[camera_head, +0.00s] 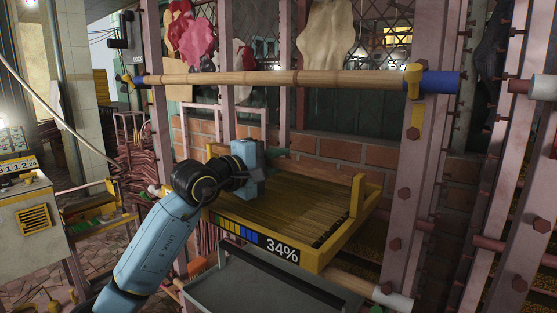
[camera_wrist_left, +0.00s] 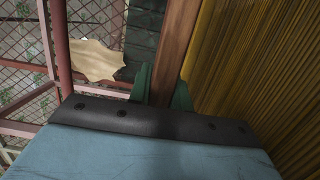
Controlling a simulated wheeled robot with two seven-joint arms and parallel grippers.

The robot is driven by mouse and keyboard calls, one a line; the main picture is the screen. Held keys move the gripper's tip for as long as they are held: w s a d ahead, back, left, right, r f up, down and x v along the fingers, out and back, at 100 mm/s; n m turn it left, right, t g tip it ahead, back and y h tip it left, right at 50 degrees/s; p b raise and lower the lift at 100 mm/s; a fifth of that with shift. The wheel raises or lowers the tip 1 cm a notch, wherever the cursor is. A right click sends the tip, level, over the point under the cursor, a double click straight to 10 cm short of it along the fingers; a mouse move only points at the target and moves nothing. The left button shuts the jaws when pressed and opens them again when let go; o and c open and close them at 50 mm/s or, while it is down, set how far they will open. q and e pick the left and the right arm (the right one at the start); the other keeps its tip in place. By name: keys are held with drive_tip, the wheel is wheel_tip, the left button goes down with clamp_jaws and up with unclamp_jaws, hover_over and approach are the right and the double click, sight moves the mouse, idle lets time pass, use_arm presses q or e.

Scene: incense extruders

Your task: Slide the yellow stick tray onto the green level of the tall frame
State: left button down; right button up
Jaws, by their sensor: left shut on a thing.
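The yellow stick tray (camera_head: 340,248) is in the middle of the head view, full of thin brown sticks, with a "34%" label on its front. My left gripper (camera_head: 273,160) is over its far left part. In the left wrist view, the green fingers (camera_wrist_left: 162,88) are shut on a brown bar of the tray (camera_wrist_left: 177,45), with the sticks to the right. The tall frame has pink posts (camera_head: 425,150) and a bamboo rail (camera_head: 270,78) with blue ends above the tray. A lower rail with a white end (camera_head: 392,298) is below it. My right gripper is not in view.
A grey bin (camera_head: 255,285) stands below the tray. A brick wall (camera_head: 340,150) and wire mesh are behind the frame. A grey control box (camera_head: 32,222) stands at the left. Pink posts close in the right side.

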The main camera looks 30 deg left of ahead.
use_arm(q)
drive_tip(key=shift+w+f, duration=0.1)
drive_tip(key=shift+w, duration=0.1)
drive_tip(key=c, duration=1.4)
unclamp_jaws()
drive_tip(key=shift+s, duration=0.1)
drive_tip(key=o, duration=0.5)
drive_tip(key=shift+f, duration=0.1)
